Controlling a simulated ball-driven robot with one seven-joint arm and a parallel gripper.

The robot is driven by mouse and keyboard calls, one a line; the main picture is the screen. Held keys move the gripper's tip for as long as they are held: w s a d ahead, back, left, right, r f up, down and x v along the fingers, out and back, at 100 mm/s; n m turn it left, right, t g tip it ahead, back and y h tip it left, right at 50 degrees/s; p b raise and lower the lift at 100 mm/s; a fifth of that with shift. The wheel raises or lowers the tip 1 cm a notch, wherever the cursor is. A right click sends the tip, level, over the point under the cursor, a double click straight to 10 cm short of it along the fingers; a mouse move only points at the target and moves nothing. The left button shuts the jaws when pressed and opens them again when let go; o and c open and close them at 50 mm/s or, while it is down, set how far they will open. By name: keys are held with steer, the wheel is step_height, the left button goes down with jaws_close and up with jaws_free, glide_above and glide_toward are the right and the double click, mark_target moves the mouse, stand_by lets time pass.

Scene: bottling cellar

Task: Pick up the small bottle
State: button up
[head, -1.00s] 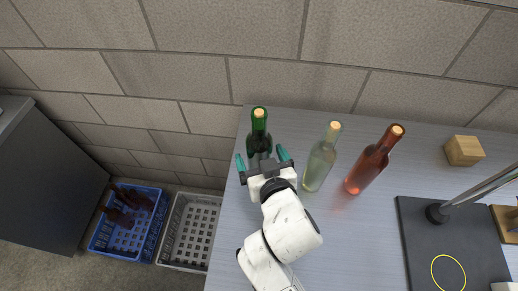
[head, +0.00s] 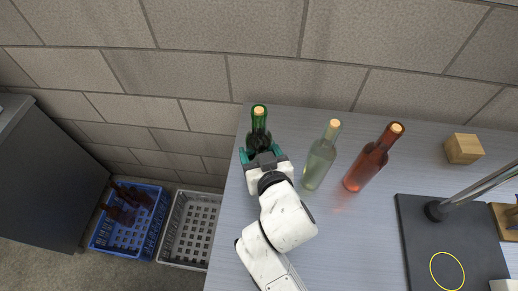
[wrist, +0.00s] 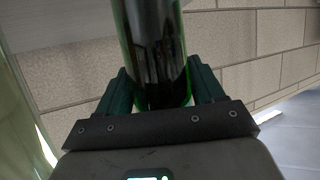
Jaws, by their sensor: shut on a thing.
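A dark green corked bottle (head: 260,132) stands upright near the table's back left corner. My gripper (head: 261,154) is at its lower body with a teal finger on either side, shut on it. In the wrist view the green bottle (wrist: 150,45) rises between the two fingers (wrist: 158,92); its top is out of that picture. A pale clear-green bottle (head: 321,157) and a red bottle (head: 371,160), both corked, stand to the right. The three look close in size; I cannot tell for sure which is the small one.
A wooden block (head: 464,149) sits at the back right, behind a black board (head: 462,243) with a metal lever (head: 475,192) and a yellow ring. A blue crate (head: 153,237) with dark bottles and a grey crate (head: 172,257) stand on the floor at left.

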steer(key=c, duration=0.5)
steer(key=shift+r, duration=0.1)
steer(key=shift+r, duration=0.1)
